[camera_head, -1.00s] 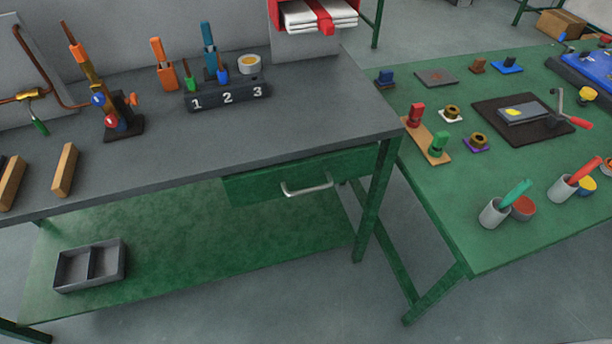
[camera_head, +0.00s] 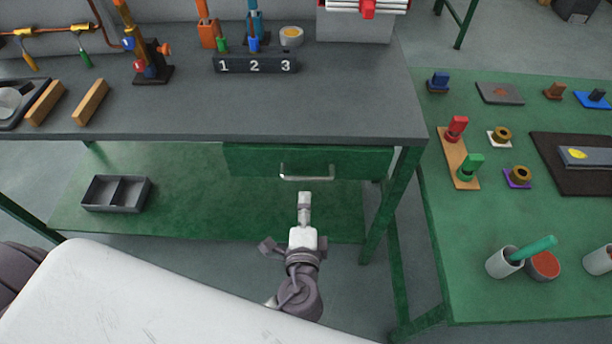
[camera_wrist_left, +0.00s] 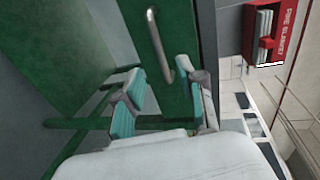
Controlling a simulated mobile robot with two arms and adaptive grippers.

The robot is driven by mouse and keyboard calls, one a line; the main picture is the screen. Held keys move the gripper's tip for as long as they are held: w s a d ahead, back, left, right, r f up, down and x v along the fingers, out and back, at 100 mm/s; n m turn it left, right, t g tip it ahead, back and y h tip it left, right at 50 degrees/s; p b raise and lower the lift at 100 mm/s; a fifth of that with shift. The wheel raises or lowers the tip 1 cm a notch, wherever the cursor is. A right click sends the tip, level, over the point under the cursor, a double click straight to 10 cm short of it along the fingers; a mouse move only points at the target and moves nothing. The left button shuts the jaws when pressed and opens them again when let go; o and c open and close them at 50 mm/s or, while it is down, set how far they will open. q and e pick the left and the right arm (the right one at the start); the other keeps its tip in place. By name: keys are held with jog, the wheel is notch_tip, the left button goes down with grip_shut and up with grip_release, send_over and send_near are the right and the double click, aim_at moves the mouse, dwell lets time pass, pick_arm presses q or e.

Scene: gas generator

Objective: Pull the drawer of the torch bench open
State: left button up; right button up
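The torch bench (camera_head: 330,100) has a grey top and a green drawer (camera_head: 250,160) below its front edge, which looks closed. The drawer's silver bar handle (camera_head: 307,178) runs sideways across the front. My left gripper (camera_head: 304,198) is just in front of and below the handle, pointing at it. In the left wrist view, its two teal-padded fingers (camera_wrist_left: 162,80) are spread apart with nothing between them. The handle (camera_wrist_left: 158,45) lies ahead of the fingertips, near the gap, and seems untouched. My right gripper is not in view.
A numbered black block (camera_head: 255,64), torches and wooden bars (camera_head: 90,102) stand on the bench top. A grey divided tray (camera_head: 116,193) sits on the lower shelf. A green table (camera_head: 460,270) with parts and cups stands at the right. The floor between bench and table is narrow.

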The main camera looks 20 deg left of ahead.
aim_at(307, 177)
pick_arm(q)
jog(key=x, duration=1)
jog(key=shift+p, duration=0.35)
grip_shut()
